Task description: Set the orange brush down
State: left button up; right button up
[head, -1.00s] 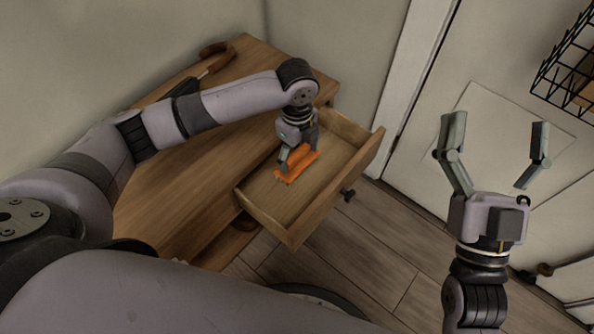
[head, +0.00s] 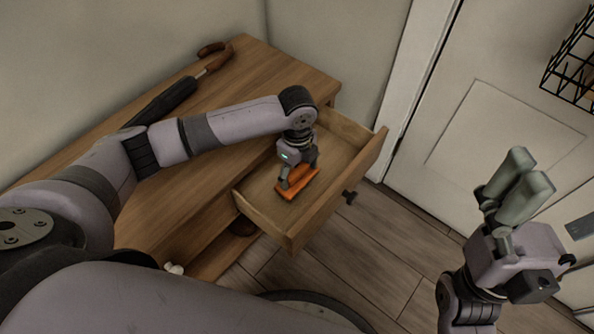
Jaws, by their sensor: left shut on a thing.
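The orange brush (head: 300,187) is in the open wooden drawer (head: 262,209), low over or on its floor; I cannot tell if it touches. My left gripper (head: 298,179) points down into the drawer and is shut on the brush, hiding part of it. My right gripper (head: 522,188) is at the right, well away from the drawer, with its two fingers close together and nothing seen between them; I cannot tell if they meet.
The drawer sticks out of a wooden cabinet (head: 220,105). A dark folded umbrella (head: 172,98) lies on its top. A wire basket (head: 570,72) hangs at the upper right by the white door (head: 482,60). Plank floor (head: 370,250) is clear.

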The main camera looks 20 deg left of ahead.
pick_arm(q)
jog(key=shift+f, duration=0.1)
jog(key=o, duration=1.2)
